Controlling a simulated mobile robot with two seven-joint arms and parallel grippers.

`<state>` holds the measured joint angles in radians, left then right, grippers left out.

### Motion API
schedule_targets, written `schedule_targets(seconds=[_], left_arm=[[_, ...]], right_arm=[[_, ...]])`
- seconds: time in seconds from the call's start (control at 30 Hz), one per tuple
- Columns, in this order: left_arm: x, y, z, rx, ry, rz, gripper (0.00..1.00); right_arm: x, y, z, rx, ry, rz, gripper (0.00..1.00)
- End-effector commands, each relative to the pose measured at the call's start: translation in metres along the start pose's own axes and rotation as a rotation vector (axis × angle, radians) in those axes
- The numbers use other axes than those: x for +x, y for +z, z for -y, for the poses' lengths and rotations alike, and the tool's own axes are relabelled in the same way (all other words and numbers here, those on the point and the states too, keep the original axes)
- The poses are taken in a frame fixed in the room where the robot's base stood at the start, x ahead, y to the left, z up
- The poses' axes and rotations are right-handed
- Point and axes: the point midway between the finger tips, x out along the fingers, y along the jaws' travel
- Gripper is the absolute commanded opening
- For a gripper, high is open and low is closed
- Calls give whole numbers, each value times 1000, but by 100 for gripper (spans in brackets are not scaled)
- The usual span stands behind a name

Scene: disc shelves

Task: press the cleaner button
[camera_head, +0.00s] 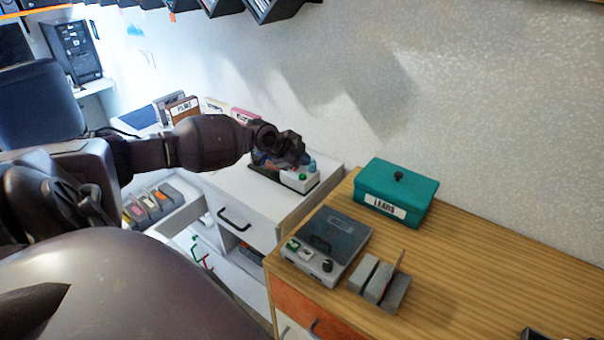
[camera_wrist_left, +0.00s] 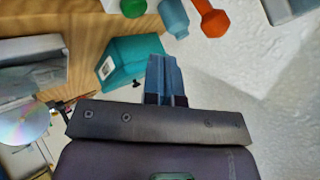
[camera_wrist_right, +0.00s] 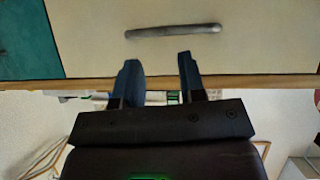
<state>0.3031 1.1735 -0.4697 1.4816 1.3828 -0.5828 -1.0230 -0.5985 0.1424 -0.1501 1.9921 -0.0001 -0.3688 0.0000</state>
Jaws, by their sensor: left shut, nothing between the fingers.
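A white device with a green button (camera_head: 302,177) sits on the white cabinet, with a blue bottle (camera_head: 311,165) beside it. My left gripper (camera_head: 292,158) is just above and behind this device, partly covering it. In the left wrist view its fingers (camera_wrist_left: 166,82) are together and empty; a green round part (camera_wrist_left: 133,7), a blue bottle (camera_wrist_left: 173,18) and an orange object (camera_wrist_left: 211,20) show at the top. A second grey-lidded device (camera_head: 335,236) with a green button (camera_head: 292,245) and black knob stands on the wooden top. My right gripper (camera_wrist_right: 160,72) is open and empty, below a drawer handle (camera_wrist_right: 172,32).
A teal lidded box (camera_head: 397,190) stands on the wooden top (camera_head: 480,270) near the wall. Grey slotted holders (camera_head: 378,284) are in front of it. Disc cases (camera_head: 180,108) stand farther back. The right part of the wooden top is mostly clear.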

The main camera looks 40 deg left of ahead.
Motion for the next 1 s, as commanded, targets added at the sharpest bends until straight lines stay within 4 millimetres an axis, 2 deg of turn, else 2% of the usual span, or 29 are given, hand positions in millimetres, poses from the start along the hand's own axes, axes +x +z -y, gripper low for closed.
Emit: schedule_targets(seconds=[0.33, 1.0], left_arm=[[-20, -15, 14, 1, 0, 0, 0], [-20, -14, 14, 0, 1, 0, 0]], right_arm=[[-13, -13, -2, 2, 3, 1, 37], [-7, -21, -2, -1, 0, -15, 37]])
